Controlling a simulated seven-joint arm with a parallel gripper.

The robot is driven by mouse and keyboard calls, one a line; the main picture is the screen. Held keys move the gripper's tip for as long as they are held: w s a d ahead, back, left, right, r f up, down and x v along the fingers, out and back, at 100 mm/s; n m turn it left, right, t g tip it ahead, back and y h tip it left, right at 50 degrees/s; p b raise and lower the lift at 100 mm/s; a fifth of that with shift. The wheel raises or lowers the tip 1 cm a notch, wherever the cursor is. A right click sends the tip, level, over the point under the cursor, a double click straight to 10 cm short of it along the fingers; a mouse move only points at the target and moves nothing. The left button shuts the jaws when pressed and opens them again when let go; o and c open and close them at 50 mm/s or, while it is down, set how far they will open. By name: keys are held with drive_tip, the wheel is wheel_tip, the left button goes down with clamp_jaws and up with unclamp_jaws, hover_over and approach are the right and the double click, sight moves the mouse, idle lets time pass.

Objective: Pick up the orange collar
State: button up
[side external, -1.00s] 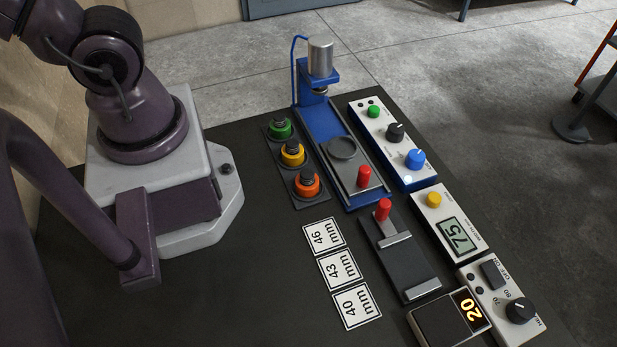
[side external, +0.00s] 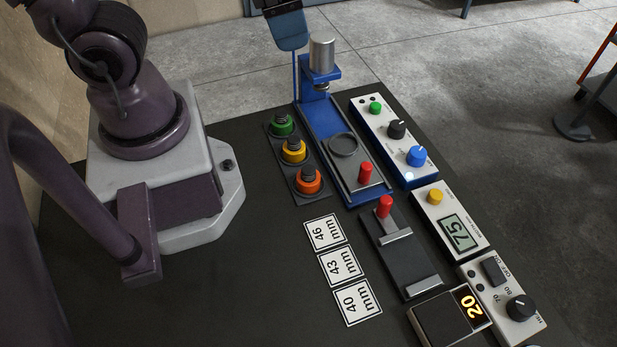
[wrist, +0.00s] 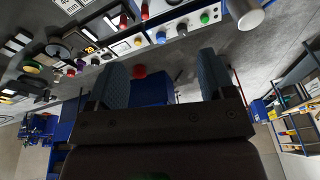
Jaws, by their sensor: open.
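The orange collar (side external: 308,183) sits around a dark threaded post on a narrow dark rack, nearest the camera in its row. The yellow collar (side external: 293,151) and the green collar (side external: 281,126) sit behind it on the same rack. In the wrist view my gripper (wrist: 165,76) is open, with its two blue-grey fingers apart and nothing between them. A blue-grey part of my gripper (side external: 290,30) shows at the top of the side view, behind the press and well away from the collars. I cannot clearly pick out the orange collar in the wrist view.
The blue press (side external: 321,57) stands right of the rack. Control boxes (side external: 393,132), a dark slide fixture (side external: 402,262) and a display unit (side external: 447,318) stand farther right. Label cards (side external: 338,265) lie in front of the rack. The dark table left of the cards is clear.

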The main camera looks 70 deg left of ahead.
drive_tip(key=s+d+f+m+g+y, duration=0.1)
drive_tip(key=d+f+m+g+y, duration=0.1)
drive_tip(key=d+f+m+y, duration=0.3)
drive_tip(key=s+d+f+m+g, duration=0.1)
drive_tip(key=d+f+m+g, duration=0.15)
drive_tip(key=f, duration=0.35)
drive_tip(key=m+t+y, duration=0.5)
drive_tip(key=m+y, duration=0.2)
drive_tip(key=m, duration=0.5)
approach(308, 177)
drive_tip(key=s, duration=0.2)
drive_tip(key=s+f, duration=0.1)
drive_tip(key=s, duration=0.1)
drive_tip(key=shift+s+a, duration=0.1)
drive_tip(key=shift+s, duration=0.3)
drive_tip(key=w, duration=0.1)
drive_tip(key=d+t, duration=0.1)
drive_tip(key=w+t, duration=0.1)
drive_tip(key=shift+w+d+r+m, duration=0.2)
drive_tip(key=shift+w+r+m, duration=0.05)
drive_tip(key=shift+w+r, duration=0.1)
drive_tip(key=shift+y, duration=0.3)
drive_tip(key=x, duration=0.7)
drive_tip(key=shift+w+a+r, duration=0.1)
drive_tip(key=shift+a, duration=0.05)
drive_tip(key=shift+f+x, duration=0.2)
drive_tip(key=shift+x, duration=2.65)
drive_tip(key=shift+w, duration=0.1)
drive_tip(key=c, duration=1.1)
drive_tip(key=shift+r, duration=0.1)
